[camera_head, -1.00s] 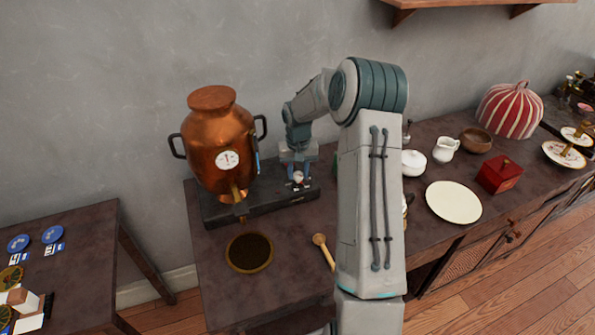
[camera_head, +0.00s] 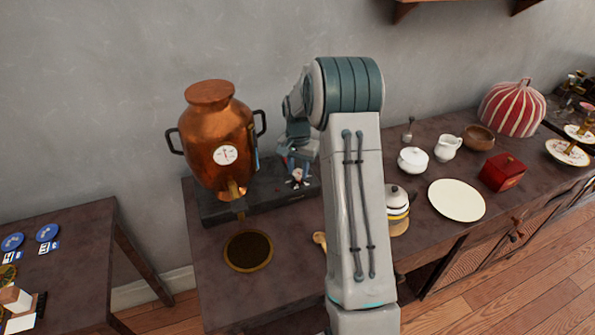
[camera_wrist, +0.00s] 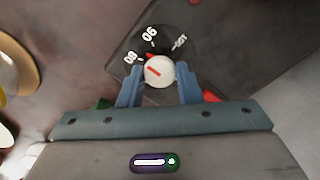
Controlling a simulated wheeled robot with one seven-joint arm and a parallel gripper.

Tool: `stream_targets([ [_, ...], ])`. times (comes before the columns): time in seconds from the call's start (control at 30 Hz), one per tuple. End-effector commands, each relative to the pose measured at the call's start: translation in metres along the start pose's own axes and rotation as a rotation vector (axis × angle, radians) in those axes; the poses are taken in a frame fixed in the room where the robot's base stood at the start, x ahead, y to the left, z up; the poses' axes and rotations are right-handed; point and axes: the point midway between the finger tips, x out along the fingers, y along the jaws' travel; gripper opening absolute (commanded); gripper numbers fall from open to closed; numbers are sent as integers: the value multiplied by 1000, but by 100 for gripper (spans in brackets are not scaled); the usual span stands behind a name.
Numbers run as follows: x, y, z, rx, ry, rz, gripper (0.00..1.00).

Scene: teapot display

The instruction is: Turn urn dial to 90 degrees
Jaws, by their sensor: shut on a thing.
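The copper urn (camera_head: 215,135) stands on a dark base (camera_head: 222,212) on the counter, with a white gauge (camera_head: 225,155) on its front. The urn dial (camera_wrist: 159,72) is a round white knob with a red bar, on the right part of the base. In the wrist view the red bar points up and left, toward the marks that look like 80 and 90; a small red pointer sits near the 90. My gripper (camera_wrist: 159,82) is shut on the dial, one blue finger on each side. In the head view the dial is small and partly hidden by the gripper.
A round dark drip tray (camera_head: 249,251) lies before the urn. Right of my arm are a white lidded bowl (camera_head: 413,160), a striped pot (camera_head: 398,203), a white plate (camera_head: 456,200) and a red box (camera_head: 503,172). A wooden spoon (camera_head: 320,240) is partly hidden by my arm.

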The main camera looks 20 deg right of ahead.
Motion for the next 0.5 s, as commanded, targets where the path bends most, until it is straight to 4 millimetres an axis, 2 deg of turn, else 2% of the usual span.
stream_targets([
  [0.5, 0, -1, 0, 406, 0, 1, 9],
])
